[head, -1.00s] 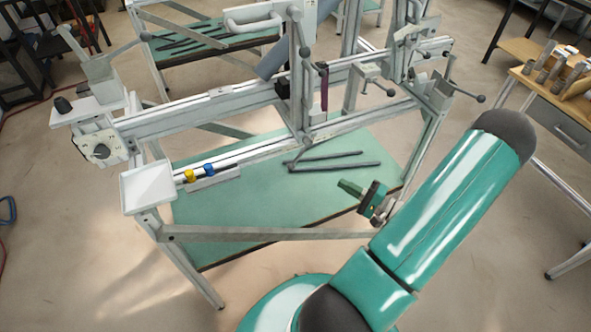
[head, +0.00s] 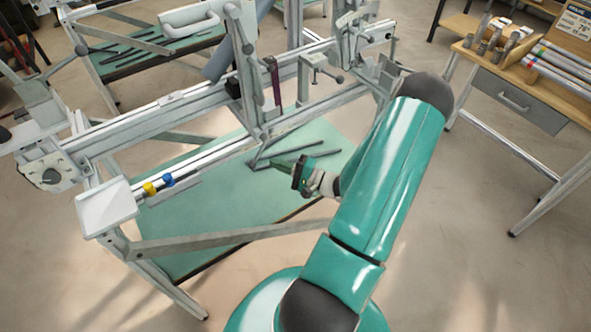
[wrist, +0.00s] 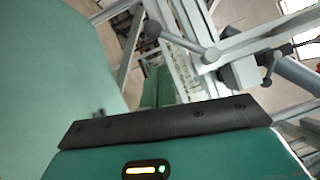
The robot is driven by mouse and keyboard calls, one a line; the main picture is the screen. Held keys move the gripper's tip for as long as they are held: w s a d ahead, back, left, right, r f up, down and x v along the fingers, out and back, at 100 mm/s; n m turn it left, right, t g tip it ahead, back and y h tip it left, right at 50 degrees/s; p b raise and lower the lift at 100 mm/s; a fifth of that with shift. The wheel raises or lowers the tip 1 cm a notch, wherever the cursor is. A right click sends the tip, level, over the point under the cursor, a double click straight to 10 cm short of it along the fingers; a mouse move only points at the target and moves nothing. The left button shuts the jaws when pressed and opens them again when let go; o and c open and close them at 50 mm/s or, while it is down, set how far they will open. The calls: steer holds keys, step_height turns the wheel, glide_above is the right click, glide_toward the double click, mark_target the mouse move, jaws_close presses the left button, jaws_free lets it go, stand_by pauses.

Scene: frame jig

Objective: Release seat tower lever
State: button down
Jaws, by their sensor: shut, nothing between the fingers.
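The metal frame jig (head: 120,138) stands in front of me. I take this as the seat tower lever, but no label shows. My gripper (head: 280,163) is shut and empty, low in front of the rails and to the right of the tower's foot. It touches no lever that I can see.
More clamps and a knobbed handle (head: 338,79) sit on the rails at right. A white tray (head: 107,208) and yellow and blue knobs (head: 150,188) are at the jig's left front. A green shelf (head: 215,215) lies below. A wooden workbench (head: 545,85) stands right; floor before it is clear.

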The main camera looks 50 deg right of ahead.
steer(key=shift+w+a+r, duration=0.15)
steer(key=shift+w+a, duration=0.2)
steer(key=shift+a, duration=0.45)
steer(key=shift+w+a+r, duration=0.15)
steer(key=shift+w+a, duration=0.2)
steer(key=shift+a, duration=0.4)
